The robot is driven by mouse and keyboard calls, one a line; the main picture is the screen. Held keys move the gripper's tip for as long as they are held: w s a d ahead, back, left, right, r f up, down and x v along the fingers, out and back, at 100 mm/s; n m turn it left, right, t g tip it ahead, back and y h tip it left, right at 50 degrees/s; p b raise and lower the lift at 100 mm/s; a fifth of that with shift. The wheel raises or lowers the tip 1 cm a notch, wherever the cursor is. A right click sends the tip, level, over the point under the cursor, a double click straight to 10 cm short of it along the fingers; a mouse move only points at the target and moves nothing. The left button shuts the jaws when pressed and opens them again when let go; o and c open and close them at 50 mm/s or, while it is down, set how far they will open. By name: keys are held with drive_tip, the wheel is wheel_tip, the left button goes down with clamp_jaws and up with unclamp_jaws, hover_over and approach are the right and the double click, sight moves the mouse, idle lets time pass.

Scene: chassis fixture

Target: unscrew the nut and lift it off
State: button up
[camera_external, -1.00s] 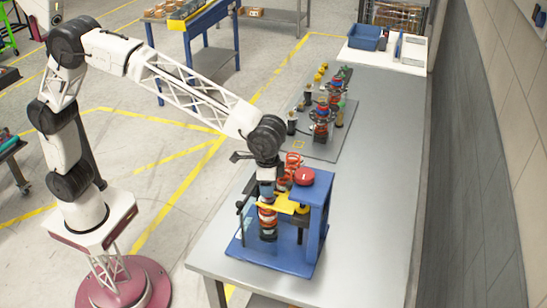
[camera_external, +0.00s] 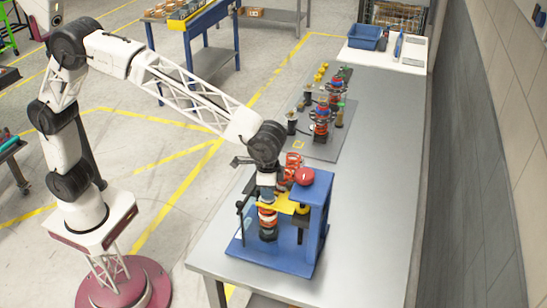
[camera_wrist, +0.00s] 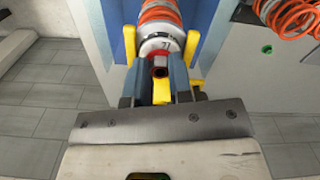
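A shock-absorber strut (camera_external: 267,215) with an orange-red spring stands upright in the blue fixture (camera_external: 318,215). In the wrist view its orange coil (camera_wrist: 160,14) and white end cap (camera_wrist: 160,44) show, with a small dark nut (camera_wrist: 160,70) and some red at the end. My gripper (camera_wrist: 159,66) is over this end, with one blue-grey finger on each side of the nut. The fingers stand apart, and narrow gaps seem to show beside the nut. In the outside view my gripper (camera_external: 266,182) is above the strut and its fingertips are hard to make out.
A red knob (camera_external: 304,176) tops the fixture's post, close to the right of my gripper. Yellow clamp parts (camera_external: 275,203) surround the strut. Another orange spring (camera_wrist: 296,14) is at the right in the wrist view. A dark mat (camera_external: 322,147) with several parts lies farther back; the table's right side is clear.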

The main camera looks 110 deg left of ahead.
clamp_jaws()
drive_tip(key=n, duration=0.6)
drive_tip(key=shift+r, duration=0.15)
drive_tip(key=n, duration=0.6)
drive_tip(key=shift+r, duration=0.1)
drive_tip(key=shift+n, duration=1.4)
drive_tip(key=n, duration=0.3)
drive_tip(key=shift+n, duration=0.4)
drive_tip(key=shift+r+n, duration=0.1)
drive_tip(key=shift+n, duration=0.8)
drive_tip(key=shift+n, duration=1.9)
